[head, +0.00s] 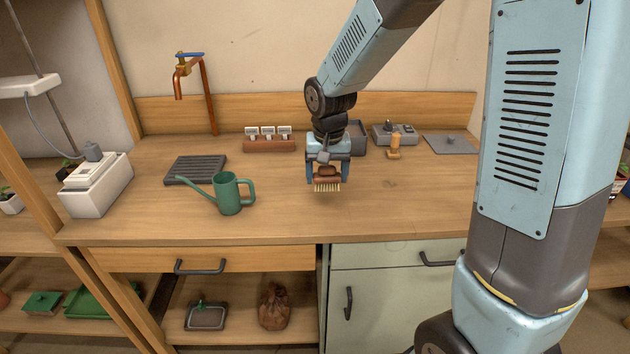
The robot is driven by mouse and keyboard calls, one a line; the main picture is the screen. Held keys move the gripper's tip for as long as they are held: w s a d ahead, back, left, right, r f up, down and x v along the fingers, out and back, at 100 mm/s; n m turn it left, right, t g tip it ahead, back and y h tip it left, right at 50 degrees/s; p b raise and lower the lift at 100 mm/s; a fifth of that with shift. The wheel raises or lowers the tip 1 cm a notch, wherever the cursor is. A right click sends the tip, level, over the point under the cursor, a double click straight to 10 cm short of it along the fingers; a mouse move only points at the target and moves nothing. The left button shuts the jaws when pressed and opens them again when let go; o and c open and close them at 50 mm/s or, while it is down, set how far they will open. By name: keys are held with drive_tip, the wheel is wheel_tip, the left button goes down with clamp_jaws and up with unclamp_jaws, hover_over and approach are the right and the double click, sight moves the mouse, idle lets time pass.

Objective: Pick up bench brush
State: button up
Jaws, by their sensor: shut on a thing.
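The bench brush (327,186) has a brown wooden body and pale yellow bristles that point down. My gripper (327,174) is shut on its body, with one blue finger on each side. The brush hangs level over the front middle of the wooden bench top (285,214). I cannot tell for certain whether the bristle tips touch the wood or are just above it. The upper part of the brush is partly hidden by my gripper.
A green watering can (229,194) stands left of my gripper, and a dark slatted tray (195,170) lies behind it. The bench right of the brush is clear.

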drive_tip(key=s+d+r, duration=0.2)
drive_tip(key=s+r, duration=0.2)
drive_tip(key=s, duration=0.5)
drive_tip(key=shift+d+r, duration=0.15)
drive_tip(key=shift+d, duration=0.1)
